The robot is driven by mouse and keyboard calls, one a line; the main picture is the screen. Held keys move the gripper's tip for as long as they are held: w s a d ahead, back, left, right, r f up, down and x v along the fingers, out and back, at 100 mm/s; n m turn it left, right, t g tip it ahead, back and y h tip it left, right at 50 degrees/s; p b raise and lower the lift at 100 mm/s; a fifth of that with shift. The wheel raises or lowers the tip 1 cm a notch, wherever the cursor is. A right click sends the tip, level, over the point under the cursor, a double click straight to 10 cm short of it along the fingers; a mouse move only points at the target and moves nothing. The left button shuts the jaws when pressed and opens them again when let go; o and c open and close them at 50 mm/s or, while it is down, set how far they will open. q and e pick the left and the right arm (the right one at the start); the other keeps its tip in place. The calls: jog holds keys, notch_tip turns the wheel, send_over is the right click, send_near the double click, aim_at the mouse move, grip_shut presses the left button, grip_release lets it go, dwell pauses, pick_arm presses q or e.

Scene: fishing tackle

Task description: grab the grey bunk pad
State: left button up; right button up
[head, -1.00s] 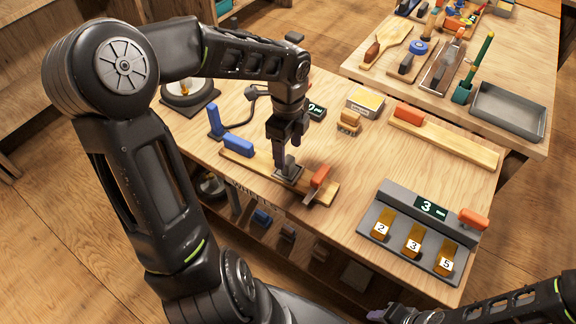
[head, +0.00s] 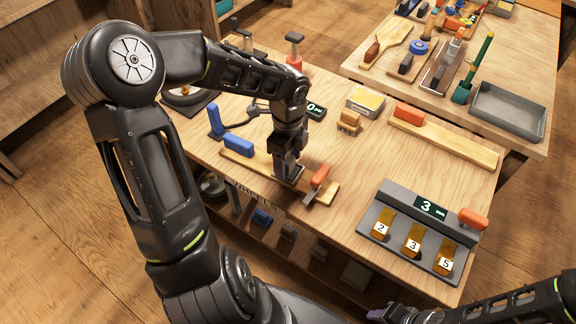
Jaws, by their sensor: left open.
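The grey bunk pad (head: 296,174) sits on a wooden board (head: 262,164), between a blue block (head: 237,146) and an orange-handled piece (head: 320,177). My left gripper (head: 285,173) points down over the pad, its jaws open and low at the board. The fingers hide much of the pad, and I cannot tell whether they touch it. My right gripper (head: 385,314) is at the bottom edge, partly cut off, away from the pad; its jaw state is unclear.
A grey unit with numbered slots (head: 375,252) stands at the right. Another board (head: 455,146) bears an orange block. The middle right of the table is clear.

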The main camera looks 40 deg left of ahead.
pick_arm(q)
grip_shut()
dwell(0.8)
